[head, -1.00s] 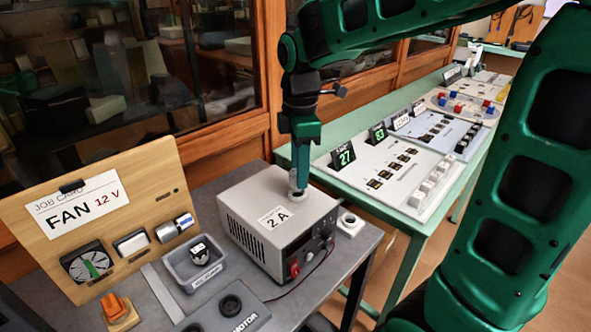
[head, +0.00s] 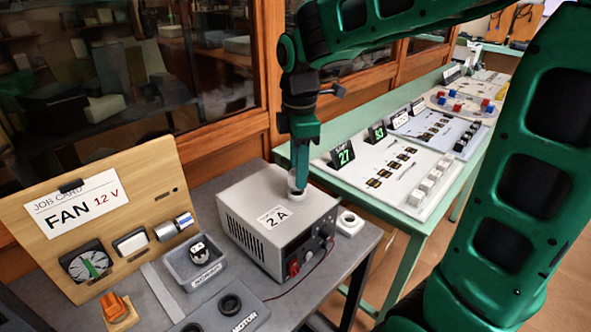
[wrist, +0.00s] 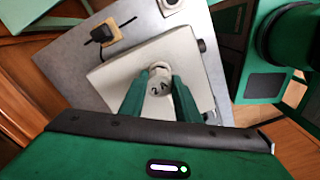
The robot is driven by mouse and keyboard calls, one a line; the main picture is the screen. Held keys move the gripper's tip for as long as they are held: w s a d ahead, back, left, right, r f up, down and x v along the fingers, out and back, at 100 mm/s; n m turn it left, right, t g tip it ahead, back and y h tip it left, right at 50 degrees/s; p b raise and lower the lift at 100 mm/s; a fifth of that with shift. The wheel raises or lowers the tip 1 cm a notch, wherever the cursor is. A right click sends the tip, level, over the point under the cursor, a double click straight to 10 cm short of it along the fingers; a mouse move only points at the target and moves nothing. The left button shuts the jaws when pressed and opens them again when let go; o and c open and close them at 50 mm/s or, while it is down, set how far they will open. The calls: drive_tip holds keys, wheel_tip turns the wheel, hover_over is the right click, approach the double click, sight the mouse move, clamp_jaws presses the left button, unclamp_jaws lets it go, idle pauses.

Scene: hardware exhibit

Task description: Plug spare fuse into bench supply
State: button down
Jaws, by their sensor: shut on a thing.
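The bench supply (head: 240,228) is a grey box with a "2 A" label on its top and dark controls on its front. My gripper (head: 298,188) points down over its top and is shut on the spare fuse (head: 291,182), a short pale cylinder. In the wrist view the fuse (wrist: 159,80), marked "2 A", stands between the two green fingers, over the top of the supply (wrist: 120,72). The fuse looks upright at a round pale holder on the supply top. The fingers partly hide its lower end, so I cannot tell how deep it sits.
A job card reading "FAN 12 V" (head: 80,204) hangs on a wooden board at left. A grey tray (head: 184,270) holding a small part, and a motor unit (head: 222,306), stand left of the supply. A white block (head: 350,222) is close at its right.

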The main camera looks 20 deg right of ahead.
drive_tip(key=shift+f, duration=0.95)
idle(1.5)
drive_tip(key=c, duration=0.8)
unclamp_jaws()
drive_tip(key=shift+o, duration=0.2)
drive_tip(key=shift+r, duration=3.5)
drive_tip(key=s+d+f+m, duration=0.4)
drive_tip(key=s+d+m, duration=0.4)
drive_tip(key=s+m, duration=0.3)
drive_tip(key=s+d+f+m, duration=0.5)
drive_tip(key=s+d+m, duration=0.3)
drive_tip(key=s+m, duration=0.3)
drive_tip(key=shift+d+f, duration=0.15)
drive_tip(key=shift+d, duration=0.2)
